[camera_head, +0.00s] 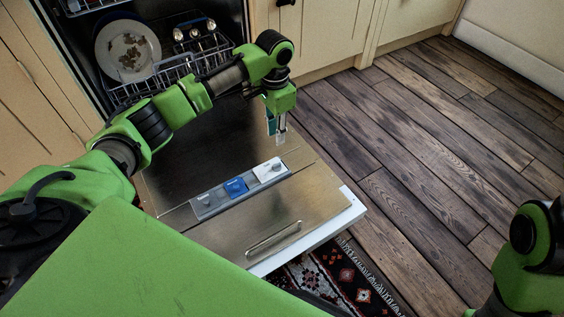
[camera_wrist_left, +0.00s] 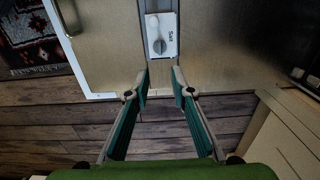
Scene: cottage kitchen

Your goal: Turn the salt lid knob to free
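The salt lid (camera_head: 266,172) is a white square at the right end of the dispenser strip on the lowered dishwasher door. It carries a small round knob (camera_wrist_left: 153,20), and the word "Salt" reads beside it in the left wrist view, where the lid (camera_wrist_left: 162,47) lies just beyond my fingertips. My left gripper (camera_head: 279,136) hangs above the door, a little behind the lid in the head view. Its two fingers (camera_wrist_left: 162,76) are apart with nothing between them. The knob is not touched. My right gripper is out of view; only part of that arm shows at lower right.
The open dishwasher door (camera_head: 228,235) is flat, with a blue dispenser part (camera_head: 235,186) beside the salt lid and a handle slot (camera_head: 273,239) near its front edge. Behind it is a rack (camera_head: 150,88) with a plate (camera_head: 128,49). A patterned rug (camera_head: 345,275) and wooden floor (camera_head: 410,140) lie around it.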

